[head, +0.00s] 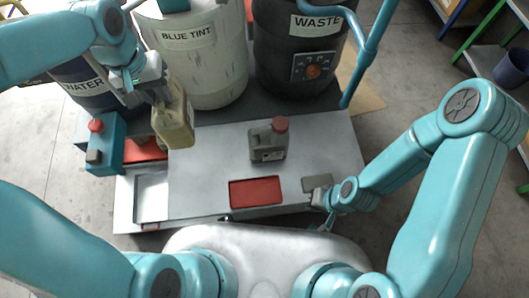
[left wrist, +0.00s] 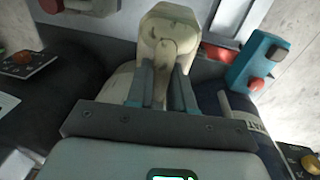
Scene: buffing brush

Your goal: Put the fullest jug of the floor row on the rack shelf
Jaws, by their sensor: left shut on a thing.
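A beige, scuffed jug (head: 177,120) hangs from my left gripper (head: 158,92), above the left part of the grey work surface. In the left wrist view the jug (left wrist: 168,38) sits between the two fingers of the gripper (left wrist: 160,90), which is shut on it. Its fill level cannot be told. A grey jug with a red cap (head: 267,144) stands upright on the work surface, apart from both grippers. My right gripper (head: 322,205) is low at the surface's front right edge; its jaws are too small to read. Shelf racks (head: 480,35) show partly at the upper right.
Drums marked WATER (head: 85,90), BLUE TINT (head: 205,70) and WASTE (head: 300,60) stand behind the grey surface (head: 215,180). A red tray (head: 256,192) lies at its front. A teal box with a red button (head: 103,145) is at left. A teal pipe (head: 365,60) rises at right.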

